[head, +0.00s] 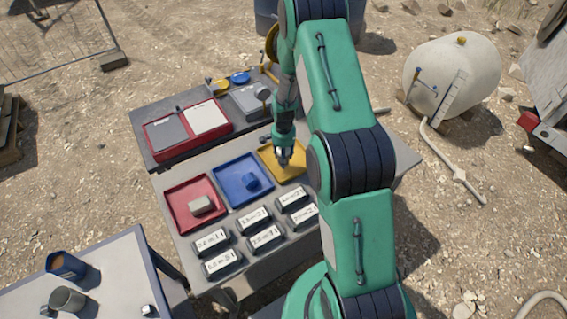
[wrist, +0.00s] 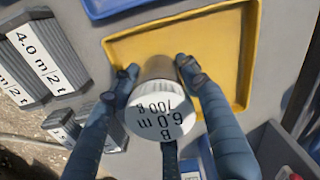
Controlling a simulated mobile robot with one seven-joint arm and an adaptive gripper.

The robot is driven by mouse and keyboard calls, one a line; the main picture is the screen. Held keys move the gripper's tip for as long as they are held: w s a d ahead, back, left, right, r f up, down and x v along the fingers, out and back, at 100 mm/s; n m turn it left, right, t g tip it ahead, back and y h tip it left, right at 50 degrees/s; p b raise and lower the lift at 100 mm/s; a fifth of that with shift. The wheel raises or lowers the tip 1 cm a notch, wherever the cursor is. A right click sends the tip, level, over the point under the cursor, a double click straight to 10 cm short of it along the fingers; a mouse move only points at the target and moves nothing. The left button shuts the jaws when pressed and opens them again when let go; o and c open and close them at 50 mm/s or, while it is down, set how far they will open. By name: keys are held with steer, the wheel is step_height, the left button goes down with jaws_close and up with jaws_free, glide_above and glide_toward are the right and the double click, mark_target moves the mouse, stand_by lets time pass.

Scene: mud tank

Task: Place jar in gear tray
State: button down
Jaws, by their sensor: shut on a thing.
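In the wrist view my gripper (wrist: 158,70) is shut on the jar (wrist: 160,118), one finger on each side. The jar is a metallic cylinder with a white lid marked "6.0 m" and "B", the lid facing the camera. Its far end is over the yellow tray (wrist: 128,47); I cannot tell whether it touches the tray floor. In the head view my gripper (head: 284,158) is over the yellow tray (head: 270,166), and the jar is hard to make out there. No tray shows a readable gear label.
Left of the yellow tray are a blue tray (head: 225,187) with a blue object and a red tray (head: 178,207) with a tan block. Several labelled dark blocks (head: 265,237) stand in front. Red and grey cases (head: 188,129) lie behind. A side table (head: 105,285) holds cups.

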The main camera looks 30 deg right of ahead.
steer(key=shift+f, duration=1.8)
steer(key=shift+f, duration=0.2)
steer(key=c, duration=0.9)
jaws_free()
steer(key=shift+r, duration=0.1)
steer(key=shift+r, duration=6.05)
